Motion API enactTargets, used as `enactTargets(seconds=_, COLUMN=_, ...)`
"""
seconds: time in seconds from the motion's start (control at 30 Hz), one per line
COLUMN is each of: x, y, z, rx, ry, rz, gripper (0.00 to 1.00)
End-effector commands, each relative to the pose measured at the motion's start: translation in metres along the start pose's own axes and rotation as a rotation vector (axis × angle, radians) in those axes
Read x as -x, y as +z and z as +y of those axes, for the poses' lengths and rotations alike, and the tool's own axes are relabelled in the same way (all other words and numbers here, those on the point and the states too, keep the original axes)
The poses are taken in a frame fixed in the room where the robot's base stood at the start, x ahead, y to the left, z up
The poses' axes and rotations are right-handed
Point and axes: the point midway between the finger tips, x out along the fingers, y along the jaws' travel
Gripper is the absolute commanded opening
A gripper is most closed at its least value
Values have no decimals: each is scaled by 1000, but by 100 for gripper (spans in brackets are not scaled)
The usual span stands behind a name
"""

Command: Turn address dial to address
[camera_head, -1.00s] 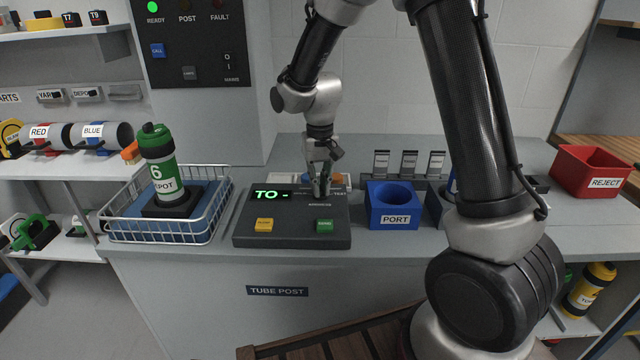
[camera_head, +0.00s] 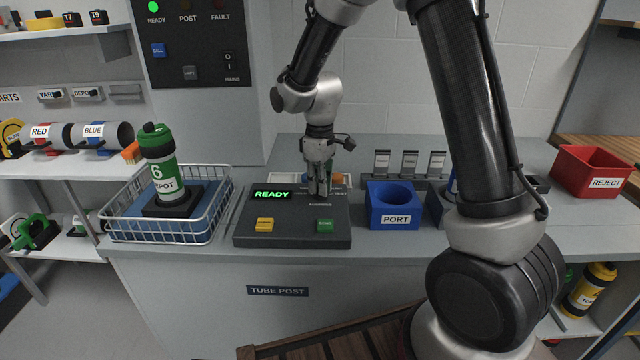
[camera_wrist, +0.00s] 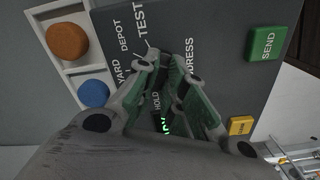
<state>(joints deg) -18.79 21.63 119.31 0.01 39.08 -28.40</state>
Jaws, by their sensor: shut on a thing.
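The dark control console (camera_head: 288,241) stands on the bench, and its green display (camera_head: 271,194) reads READY. My gripper (camera_head: 320,192) points down at the upper right of the console, over the address dial. In the wrist view my gripper (camera_wrist: 168,75) is shut on the address dial, which the fingers hide almost wholly. Around it I read the labels YARD, DEPOT (camera_wrist: 124,37), TEST (camera_wrist: 141,20) and HOLD (camera_wrist: 156,105), with ADDRESS partly covered. I cannot tell which label the dial's pointer faces.
A yellow button (camera_head: 264,225) and a green SEND button (camera_head: 325,226) sit on the console's front. A wire basket (camera_head: 165,234) with a green canister (camera_head: 160,172) stands left; a blue PORT holder (camera_head: 394,206) stands right. A red REJECT bin (camera_head: 590,172) is far right.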

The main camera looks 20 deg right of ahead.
Motion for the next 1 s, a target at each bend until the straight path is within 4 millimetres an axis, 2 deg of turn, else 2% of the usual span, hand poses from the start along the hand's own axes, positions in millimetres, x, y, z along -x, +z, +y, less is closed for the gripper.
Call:
enactTargets(seconds=0.3, x=1, y=0, z=0, rx=89, ry=2, rz=2, gripper=0)
enactTargets(seconds=0.77, x=1, y=-1, z=0, rx=101, ry=2, rz=2, gripper=0)
enactTargets(seconds=0.8, x=1, y=-1, z=0, rx=101, ry=2, rz=2, gripper=17)
enactTargets(seconds=0.9, x=1, y=0, z=0, rx=100, ry=2, rz=2, gripper=33)
enactTargets(seconds=1.0, x=0, y=0, z=0, rx=100, ry=1, rz=1, gripper=33)
